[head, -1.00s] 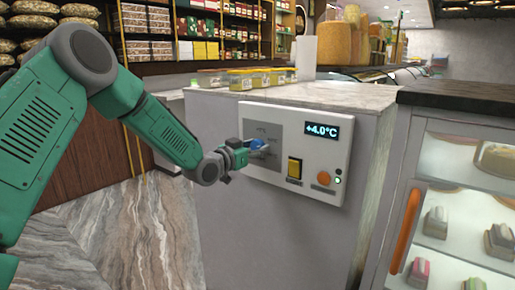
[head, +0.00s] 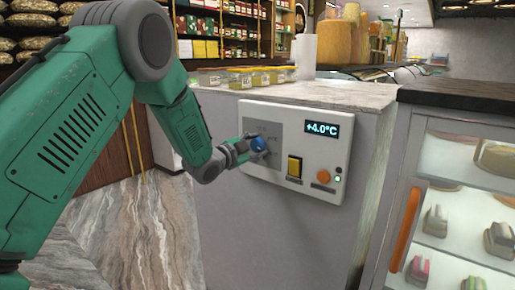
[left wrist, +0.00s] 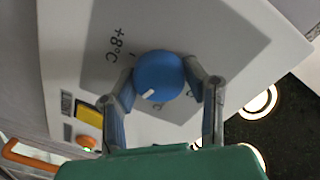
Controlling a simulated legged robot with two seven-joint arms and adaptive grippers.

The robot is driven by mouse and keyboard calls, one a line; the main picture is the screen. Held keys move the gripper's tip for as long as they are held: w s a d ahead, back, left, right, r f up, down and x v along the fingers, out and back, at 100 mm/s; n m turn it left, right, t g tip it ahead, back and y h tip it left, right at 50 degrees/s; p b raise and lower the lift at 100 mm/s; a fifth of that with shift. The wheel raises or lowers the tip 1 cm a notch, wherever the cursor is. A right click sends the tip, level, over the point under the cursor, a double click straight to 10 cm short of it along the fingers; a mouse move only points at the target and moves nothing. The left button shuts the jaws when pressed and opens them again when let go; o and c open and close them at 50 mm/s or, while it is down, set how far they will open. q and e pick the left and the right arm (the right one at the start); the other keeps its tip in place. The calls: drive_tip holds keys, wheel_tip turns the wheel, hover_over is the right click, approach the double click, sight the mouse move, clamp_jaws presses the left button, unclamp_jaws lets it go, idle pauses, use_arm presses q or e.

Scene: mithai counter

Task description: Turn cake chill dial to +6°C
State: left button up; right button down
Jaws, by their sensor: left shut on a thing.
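The blue dial (head: 259,144) sits on the grey patch of a white control panel (head: 297,195) on the counter's front. The display (head: 322,130) reads +4.0°C. My left gripper (head: 251,148) is at the dial, with its fingers on either side of it. In the left wrist view the dial (left wrist: 158,77) lies between the two fingers of my left gripper (left wrist: 166,88), which is shut on it. A white pointer mark shows on the dial's lower left, and a printed +8°C is above left of it. Other scale marks are partly hidden. My right gripper is not in view.
A yellow switch (head: 294,167) and an orange button (head: 324,176) sit right of the dial, with a lit green lamp (head: 338,179). The counter top (head: 330,94) holds several small jars. A glass display case with an orange handle (head: 405,230) stands at right.

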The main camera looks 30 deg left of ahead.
use_arm(q)
drive_tip(key=shift+f+m, duration=0.25)
drive_tip(key=shift+m, duration=0.85)
drive_tip(key=shift+s+f+b, duration=0.1)
drive_tip(key=shift+b, duration=0.2)
drive_tip(key=o, duration=1.2)
drive_tip(key=shift+c, duration=0.2)
drive_tip(key=shift+r, duration=0.2)
drive_tip(key=s+a, duration=0.1)
drive_tip(key=s, duration=1)
drive_tip(key=shift+s+a+r, duration=0.15)
drive_tip(key=shift+s+a, duration=0.05)
drive_tip(key=shift+s, duration=0.2)
